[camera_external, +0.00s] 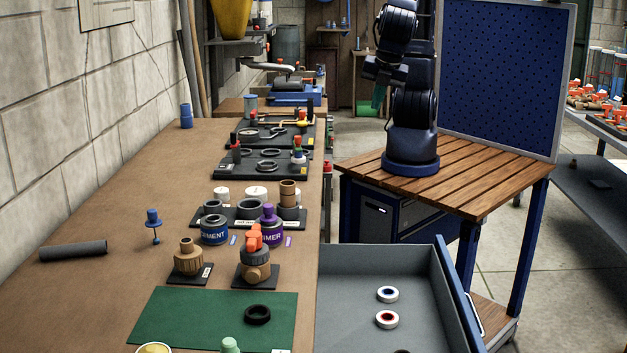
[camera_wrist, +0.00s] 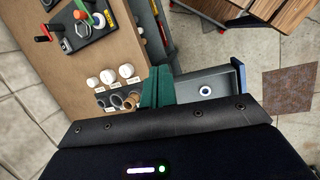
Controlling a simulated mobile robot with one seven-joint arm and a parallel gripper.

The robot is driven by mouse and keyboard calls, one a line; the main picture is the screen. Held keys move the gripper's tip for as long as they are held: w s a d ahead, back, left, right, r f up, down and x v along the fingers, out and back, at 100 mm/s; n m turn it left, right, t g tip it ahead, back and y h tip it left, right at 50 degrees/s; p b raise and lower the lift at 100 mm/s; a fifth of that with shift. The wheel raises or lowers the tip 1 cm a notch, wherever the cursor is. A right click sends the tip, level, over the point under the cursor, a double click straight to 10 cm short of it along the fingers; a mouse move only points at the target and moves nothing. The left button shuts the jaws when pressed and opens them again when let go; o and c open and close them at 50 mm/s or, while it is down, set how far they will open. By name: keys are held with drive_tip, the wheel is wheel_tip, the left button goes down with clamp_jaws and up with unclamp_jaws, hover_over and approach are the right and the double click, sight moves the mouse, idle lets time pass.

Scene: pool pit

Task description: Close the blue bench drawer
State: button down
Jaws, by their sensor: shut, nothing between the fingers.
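The bench drawer (camera_external: 345,268) stands pulled out from the right side of the long workbench (camera_external: 150,180), at the lower right of the external view. It has a grey inside and a blue front (camera_external: 455,290) with a pale handle on its outer face. Tape rolls lie in it, one of them a white ring with a dark centre (camera_external: 387,294). The drawer (camera_wrist: 222,79) also shows in the wrist view, just right of my fingers. My gripper (camera_external: 379,96) is up beside my arm, well above and away from the drawer. Its green fingers (camera_wrist: 158,86) are shut and empty.
The bench holds cans, fittings, black tool trays (camera_external: 262,163) and a green mat (camera_external: 215,318) near the drawer. My arm stands on a slatted wooden cart (camera_external: 460,180) behind the drawer, with a blue perforated panel (camera_external: 505,75). Bare floor shows right of the cart.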

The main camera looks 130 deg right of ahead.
sight(324, 256)
drive_tip(key=a+f+n+t+h, duration=0.2)
drive_tip(key=a+f+n+h, duration=0.65)
drive_tip(key=a+f, duration=1)
drive_tip(key=s+a+f+n+t, duration=0.6)
drive_tip(key=s+a+f, duration=0.15)
drive_tip(key=f, duration=0.25)
drive_tip(key=s+a+f+n+t, duration=0.55)
drive_tip(key=s+a+f, duration=0.2)
drive_tip(key=f, duration=0.35)
drive_tip(key=x, duration=1.3)
drive_tip(key=shift+s+d+r, duration=0.15)
drive_tip(key=shift+d+r, duration=0.1)
drive_tip(key=shift+d, duration=0.35)
drive_tip(key=shift+d+h, duration=0.1)
drive_tip(key=shift+h, duration=0.15)
drive_tip(key=x, duration=3.3)
drive_tip(key=shift+w+d, duration=0.2)
drive_tip(key=shift+w, duration=0.15)
